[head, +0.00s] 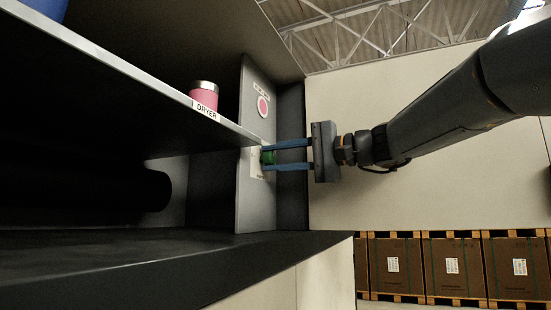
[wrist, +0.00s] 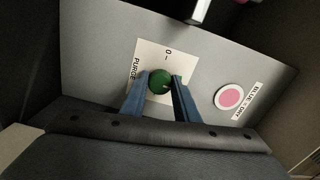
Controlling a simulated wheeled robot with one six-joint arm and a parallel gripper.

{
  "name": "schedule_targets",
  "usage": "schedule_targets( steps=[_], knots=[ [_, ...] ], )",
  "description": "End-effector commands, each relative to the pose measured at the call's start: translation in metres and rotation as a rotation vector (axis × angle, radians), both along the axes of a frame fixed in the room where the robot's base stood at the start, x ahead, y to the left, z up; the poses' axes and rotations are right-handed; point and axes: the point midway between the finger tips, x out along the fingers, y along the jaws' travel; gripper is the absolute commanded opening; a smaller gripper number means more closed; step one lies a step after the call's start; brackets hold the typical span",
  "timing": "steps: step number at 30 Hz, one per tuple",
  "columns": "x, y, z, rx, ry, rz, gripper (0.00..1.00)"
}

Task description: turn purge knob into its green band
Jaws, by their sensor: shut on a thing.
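The purge knob is a round green knob (wrist: 159,81) on a white plate (wrist: 171,62) marked PURGE, set on a grey panel. My gripper (wrist: 161,84) has its two blue fingers on either side of the knob and is shut on it. In the head view my gripper (head: 270,155) reaches in from the right, and the green knob (head: 267,157) shows between the fingertips. A small pointer mark shows on the knob's face.
A pink round button (wrist: 230,97) sits on the same panel, also in the head view (head: 263,106). A pink canister labelled DRYER (head: 204,97) stands on a shelf (head: 120,77) whose end is close to the knob. Cardboard boxes (head: 452,265) stand at the lower right.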

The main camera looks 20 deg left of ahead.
Motion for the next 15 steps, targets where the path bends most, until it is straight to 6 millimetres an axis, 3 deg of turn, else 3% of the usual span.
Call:
schedule_targets(
  steps=[8, 9, 12, 15],
  knots=[
    [0.0003, 0.0, -0.0008, -0.001, 0.0, 0.0, 0.05],
    [0.0004, 0.0, -0.0007, -0.001, 0.0, 0.0, 0.33],
    [0.0003, 0.0, -0.0007, -0.001, 0.0, 0.0, 0.47],
    [0.0003, 0.0, -0.0005, 0.0, 0.0, 0.0, 0.47]
  ],
)
